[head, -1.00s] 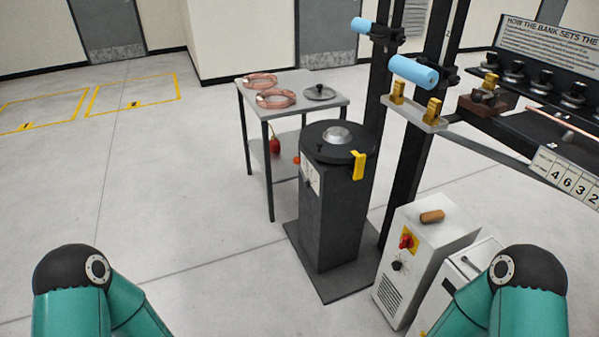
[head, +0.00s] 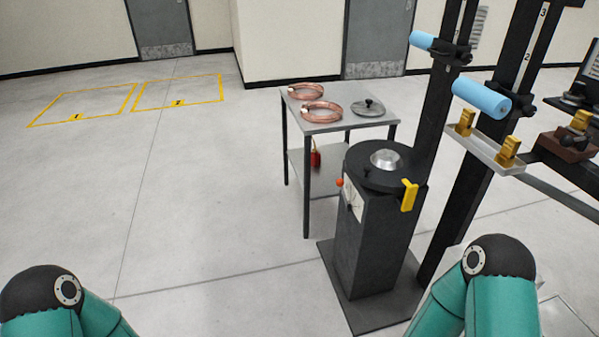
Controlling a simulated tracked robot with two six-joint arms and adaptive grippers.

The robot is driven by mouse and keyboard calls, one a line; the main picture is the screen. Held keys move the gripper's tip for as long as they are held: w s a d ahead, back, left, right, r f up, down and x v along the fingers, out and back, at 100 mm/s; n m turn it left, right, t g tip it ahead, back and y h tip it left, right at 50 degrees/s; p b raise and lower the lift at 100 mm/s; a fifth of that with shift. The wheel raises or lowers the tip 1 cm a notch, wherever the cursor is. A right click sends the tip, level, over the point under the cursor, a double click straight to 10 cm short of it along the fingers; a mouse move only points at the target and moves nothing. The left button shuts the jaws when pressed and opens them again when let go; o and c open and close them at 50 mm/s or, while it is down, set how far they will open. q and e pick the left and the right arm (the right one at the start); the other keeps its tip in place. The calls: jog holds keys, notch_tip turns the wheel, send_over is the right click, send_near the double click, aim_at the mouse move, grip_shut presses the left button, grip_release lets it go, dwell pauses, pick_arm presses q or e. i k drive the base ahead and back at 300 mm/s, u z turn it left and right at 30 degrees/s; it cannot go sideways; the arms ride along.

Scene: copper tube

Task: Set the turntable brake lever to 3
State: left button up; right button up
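The turntable (head: 357,174) is a round black disc with a silver hub (head: 386,159) on a dark square pedestal (head: 372,245), right of centre. A white scale plate (head: 352,199) is on the pedestal's left-facing side. A small orange-red knob (head: 340,183) shows at that plate's upper left edge, and it looks like the end of the brake lever. The scale's marks are too small to read, so I cannot tell the lever's setting. A yellow tab (head: 409,195) hangs at the disc's right rim. Only teal links of my arms show at the bottom corners; both grippers are out of view.
A grey table (head: 330,127) with copper coils (head: 321,111) and a lid (head: 368,107) stands behind the turntable. A black post (head: 440,130) rises close behind its right side. A base plate (head: 350,315) lies under the pedestal. The floor to the left is clear.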

aim_at(339, 182)
jog(key=u, duration=0.3)
jog(key=i, duration=1)
jog(key=z, duration=0.4)
jog(key=i, duration=0.8)
jog(key=z, duration=0.65)
jog(key=k, duration=0.9)
jog(key=z, duration=0.2)
jog(key=i, duration=0.9)
jog(key=u, duration=0.05)
